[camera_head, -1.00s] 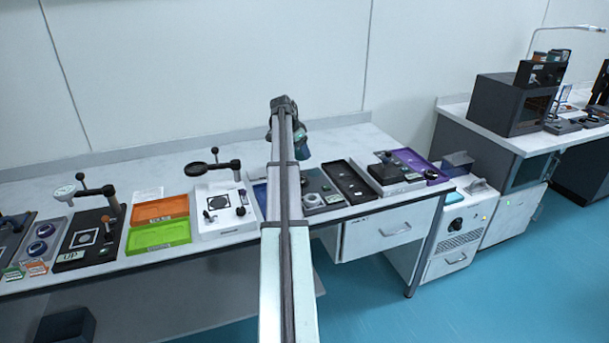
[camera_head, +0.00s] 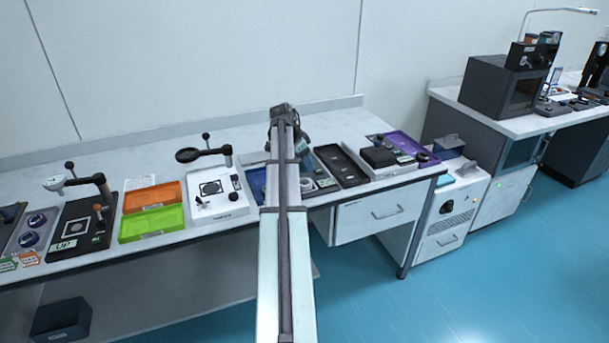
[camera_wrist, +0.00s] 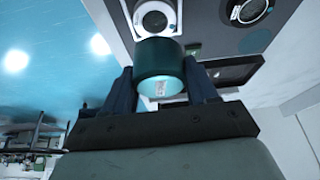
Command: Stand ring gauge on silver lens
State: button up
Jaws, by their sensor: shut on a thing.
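My gripper (camera_wrist: 158,76) is shut on a teal cylinder, which I take to be the ring gauge (camera_wrist: 160,57). A finger lies on each side of it, and a small pale label shows on its wall. In the wrist view a silver-rimmed round piece with a dark centre, likely the silver lens (camera_wrist: 153,19), sits on a grey tray (camera_wrist: 203,17). The gauge hides part of its near edge; the gap between them cannot be judged. In the head view my arm largely hides the gripper, and the silver lens (camera_head: 306,184) shows just right of the arm.
A second round piece (camera_wrist: 250,10) sits on the same grey tray. A dark empty tray (camera_head: 341,167) and a purple tray (camera_head: 401,143) lie to the right. A white fixture with a magnifier (camera_head: 188,155) and green (camera_head: 151,222) and orange (camera_head: 153,194) trays lie left.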

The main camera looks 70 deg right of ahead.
aim_at(304, 182)
jog(key=shift+f, duration=2.8)
jog(key=shift+f, duration=0.1)
jog(key=o, duration=1.2)
jog(key=v, duration=1.2)
